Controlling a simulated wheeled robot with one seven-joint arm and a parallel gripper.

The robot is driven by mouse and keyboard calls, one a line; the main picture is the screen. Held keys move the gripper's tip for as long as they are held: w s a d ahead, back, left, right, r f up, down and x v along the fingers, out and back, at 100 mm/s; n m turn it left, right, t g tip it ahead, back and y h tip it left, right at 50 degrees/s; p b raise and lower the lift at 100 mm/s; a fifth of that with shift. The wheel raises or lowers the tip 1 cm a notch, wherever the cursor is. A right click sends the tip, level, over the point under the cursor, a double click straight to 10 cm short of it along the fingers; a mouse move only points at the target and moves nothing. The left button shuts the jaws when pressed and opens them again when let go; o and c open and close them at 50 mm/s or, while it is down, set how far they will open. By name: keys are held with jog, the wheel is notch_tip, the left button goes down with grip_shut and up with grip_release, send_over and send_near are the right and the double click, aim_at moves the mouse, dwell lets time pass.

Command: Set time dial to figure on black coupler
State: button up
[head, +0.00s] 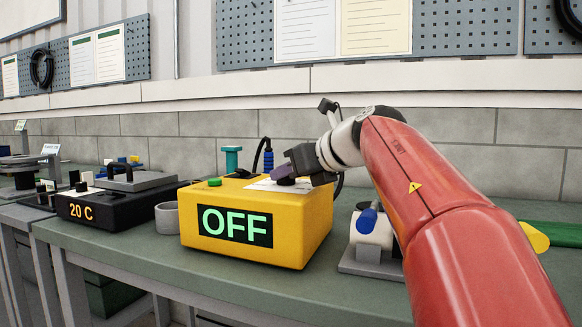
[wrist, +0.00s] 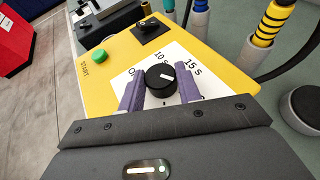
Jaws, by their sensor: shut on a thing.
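The time dial is a round black knob (wrist: 160,80) with a white pointer mark, on a white scale plate (wrist: 183,55) on top of the yellow box (head: 315,222). My gripper (wrist: 160,92) has its purple fingers closed on both sides of the dial; it also shows in the head view (head: 288,171). The pointer is up and right of the knob's middle, toward the "15 s" side. "10 s" and "15 s" are readable; other marks are partly hidden by the fingers. The box's display (head: 235,225) reads OFF. I cannot identify the black coupler or read a figure on it.
A green START button (wrist: 99,56) and a small black switch (wrist: 150,28) are on the box. Cabled connectors (wrist: 268,28) stand behind it. A grey cup (head: 167,218) and a black unit showing 20 C (head: 115,205) stand left. A white cylinder fixture (head: 372,230) stands right.

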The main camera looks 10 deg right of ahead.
jog(key=o, duration=1)
jog(key=shift+s, duration=0.1)
jog(key=v, duration=0.7)
jog(key=shift+s+d, duration=0.15)
jog(key=shift+s, duration=0.15)
jog(key=shift+r, duration=0.1)
